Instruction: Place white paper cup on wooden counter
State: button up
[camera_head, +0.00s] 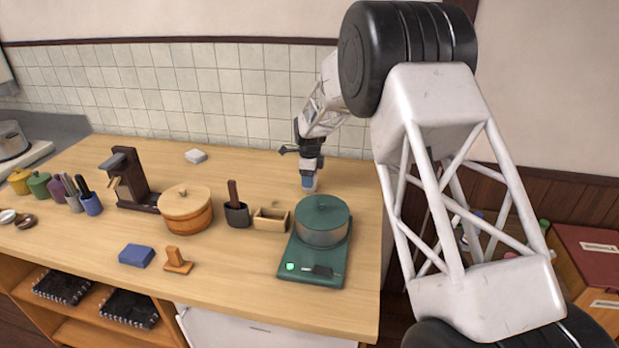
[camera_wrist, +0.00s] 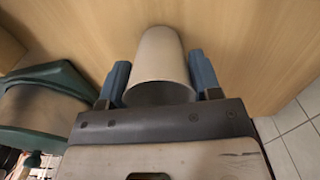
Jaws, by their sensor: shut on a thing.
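The white paper cup (camera_wrist: 158,62) is between the two blue fingers of my gripper (camera_wrist: 160,85) in the wrist view, with its open rim toward the camera. My gripper is shut on it. In the head view my gripper (camera_head: 309,180) is low over the back right part of the wooden counter (camera_head: 260,169), behind the green pot. The cup is mostly hidden there by the gripper. The counter surface also fills the background behind the cup in the wrist view (camera_wrist: 235,40). I cannot tell whether the cup touches the counter.
A green pot (camera_head: 323,222) on a green scale (camera_head: 309,262) stands in front of my gripper. A wooden divided box (camera_head: 271,220), a dark utensil holder (camera_head: 237,214) and a wooden tub (camera_head: 186,212) stand to the left. The tiled wall (camera_head: 225,95) is behind. Counter left of my gripper is clear.

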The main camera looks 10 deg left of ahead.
jog(key=o, duration=0.9)
notch_tip(320, 180, up, 12)
jog(key=shift+r, duration=0.1)
dwell(0.3)
dwell(0.6)
